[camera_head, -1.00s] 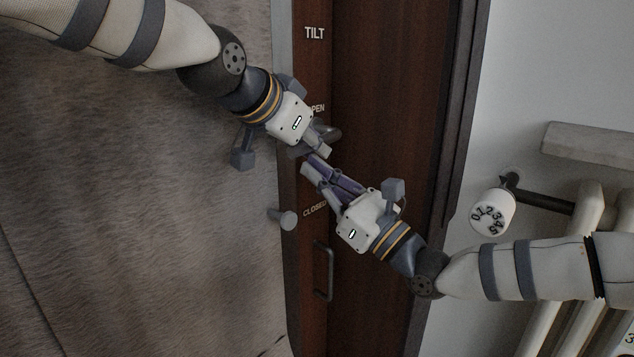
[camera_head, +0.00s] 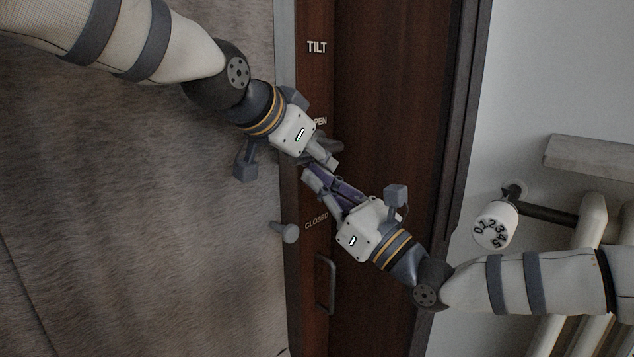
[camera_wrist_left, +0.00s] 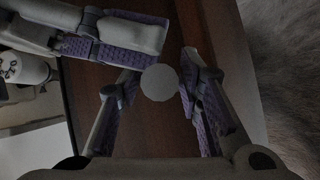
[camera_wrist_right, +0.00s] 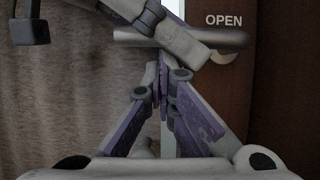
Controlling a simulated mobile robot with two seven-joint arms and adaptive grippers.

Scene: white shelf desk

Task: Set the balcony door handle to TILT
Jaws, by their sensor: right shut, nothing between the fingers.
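The grey door handle (camera_head: 328,148) lies roughly sideways beside the OPEN label (camera_head: 319,121), below the TILT label (camera_head: 317,47). In the right wrist view the handle bar (camera_wrist_right: 218,37) points towards OPEN, partly hidden by a left finger crossing it. My left gripper (camera_head: 327,160) is at the handle; its fingers stand apart in the left wrist view (camera_wrist_left: 160,88). A round grey end shows between them; I cannot tell whether it is the handle. My right gripper (camera_head: 311,178) is just below the handle, its fingertips together (camera_wrist_right: 164,72) and empty, very close to the left fingers.
A grey peg (camera_head: 285,231) sticks out near the CLOSED label (camera_head: 316,221). A dark pull bar (camera_head: 324,285) is lower on the door. A furry brown surface (camera_head: 120,220) fills the left. A numbered radiator knob (camera_head: 495,225) and radiator stand at the right.

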